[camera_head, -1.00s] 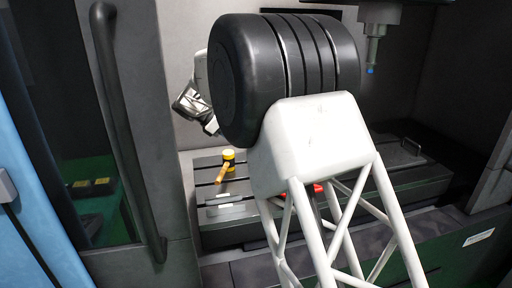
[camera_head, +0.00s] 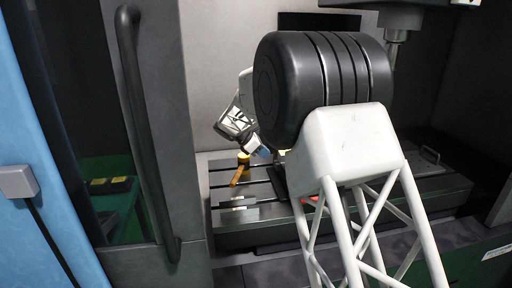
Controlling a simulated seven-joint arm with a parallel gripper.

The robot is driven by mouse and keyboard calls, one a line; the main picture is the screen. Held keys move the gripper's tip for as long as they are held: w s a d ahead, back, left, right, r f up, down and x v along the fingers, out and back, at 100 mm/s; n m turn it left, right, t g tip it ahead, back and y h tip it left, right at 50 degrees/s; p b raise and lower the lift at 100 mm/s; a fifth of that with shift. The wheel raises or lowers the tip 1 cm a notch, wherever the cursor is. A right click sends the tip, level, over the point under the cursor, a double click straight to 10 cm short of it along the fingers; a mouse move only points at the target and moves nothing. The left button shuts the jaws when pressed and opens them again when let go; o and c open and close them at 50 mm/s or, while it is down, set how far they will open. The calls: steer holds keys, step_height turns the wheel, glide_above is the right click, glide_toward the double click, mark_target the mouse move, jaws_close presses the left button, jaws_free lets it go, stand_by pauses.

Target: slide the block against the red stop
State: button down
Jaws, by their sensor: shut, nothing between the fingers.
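A red piece (camera_head: 310,200), likely the stop, shows only in part on the slotted machine table, behind my arm's white link. A pale metal piece (camera_head: 237,202) lies at the table's left front, with a longer grey bar just in front of it. I cannot tell whether either is the block. My gripper (camera_head: 279,182) is a dark shape low over the table, between the mallet and the red piece. My arm hides much of it. It is shut with nothing in it. Any contact with the table or a block cannot be made out.
A mallet with a yellow head (camera_head: 243,156) and wooden handle lies on the slotted table (camera_head: 225,240), left of my gripper. A spindle (camera_head: 393,52) hangs at the upper right. A door with a long dark handle (camera_head: 148,140) borders the left.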

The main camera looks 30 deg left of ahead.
steer(key=shift+w+d+r, duration=0.15)
steer(key=shift+w+d, duration=1.15)
steer(key=shift+w+d, duration=1.05)
steer(key=s+a, duration=0.3)
steer(key=shift+a, duration=0.1)
steer(key=v, duration=1)
steer(key=shift+w+d+r, duration=0.1)
steer(key=shift+d, duration=0.1)
